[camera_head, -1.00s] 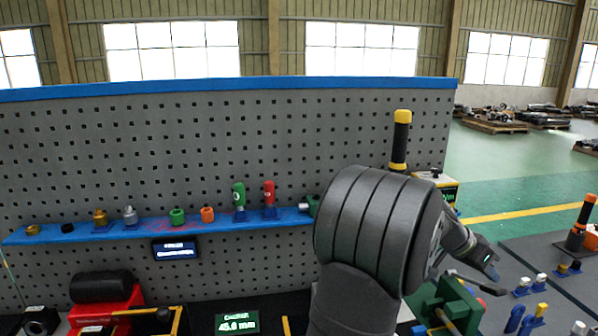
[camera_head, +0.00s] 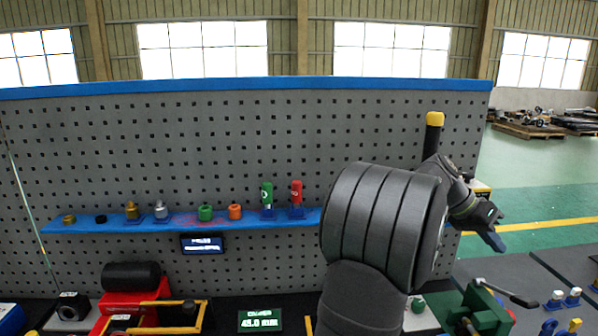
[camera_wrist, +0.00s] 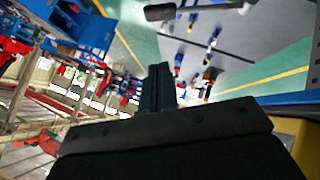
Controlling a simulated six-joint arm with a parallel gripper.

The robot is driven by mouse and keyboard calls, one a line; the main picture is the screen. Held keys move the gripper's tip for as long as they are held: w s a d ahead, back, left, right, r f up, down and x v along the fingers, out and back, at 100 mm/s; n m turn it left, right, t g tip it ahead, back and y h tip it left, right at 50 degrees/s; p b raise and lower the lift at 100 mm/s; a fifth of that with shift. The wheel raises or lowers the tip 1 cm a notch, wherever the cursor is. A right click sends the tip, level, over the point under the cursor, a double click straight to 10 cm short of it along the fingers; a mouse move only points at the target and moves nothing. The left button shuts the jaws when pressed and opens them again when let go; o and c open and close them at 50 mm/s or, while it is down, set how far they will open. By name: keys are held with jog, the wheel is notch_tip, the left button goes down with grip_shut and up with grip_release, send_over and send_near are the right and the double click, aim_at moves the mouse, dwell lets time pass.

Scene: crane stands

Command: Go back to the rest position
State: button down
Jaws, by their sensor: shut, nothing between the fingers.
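My gripper (camera_head: 496,241) is at the right of the head view, raised in front of the right end of the pegboard. Its dark fingers point down and to the right, and they hold nothing. In the wrist view the fingers (camera_wrist: 158,88) are together at the centre, with no object between them. My large dark arm links fill the lower middle of the head view and hide part of the shelf and bench.
A blue shelf (camera_head: 165,222) with several small fittings runs along the grey pegboard (camera_head: 200,140). A black and yellow post (camera_head: 434,120) stands close behind my wrist. A green vise (camera_head: 482,312) is below the gripper. Open green floor lies beyond.

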jog(key=shift+w+d+f+n+t+y, duration=0.25)
jog(key=shift+d+n+y, duration=0.55)
jog(key=shift+n, duration=1.3)
jog(key=shift+w+d+f+n+t+y, duration=0.15)
jog(key=shift+d+f+n+y, duration=0.45)
jog(key=shift+n, duration=1.5)
jog(key=shift+w+d+f+n+t+y, duration=0.15)
jog(key=shift+d+n+y, duration=0.8)
jog(key=shift+n, duration=1.15)
jog(key=shift+s+a+y, duration=0.1)
jog(key=shift+a+y, duration=0.05)
jog(key=shift+y, duration=0.1)
